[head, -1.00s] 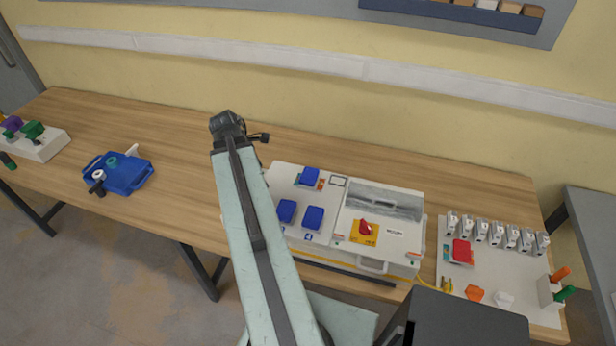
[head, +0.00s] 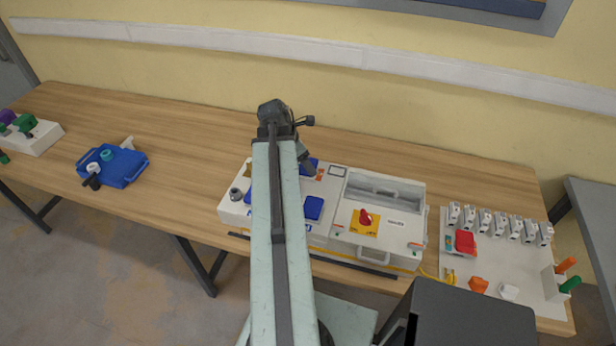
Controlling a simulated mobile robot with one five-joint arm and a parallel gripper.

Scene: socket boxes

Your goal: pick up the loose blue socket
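Blue sockets sit on the white box (head: 232,210) in the middle of the table. One blue socket (head: 313,208) shows just right of my arm, and another blue socket (head: 313,164) shows partly at the box's back. More blue shows at the left edge of my arm, mostly covered by it. I cannot tell which socket is loose.
Right of the sockets is a panel with a red knob (head: 365,217) on yellow. A white board (head: 450,250) with several grey plugs lies at the right. A blue case (head: 120,168) and another white box (head: 40,138) stand at the left. Bare table (head: 190,150) lies between.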

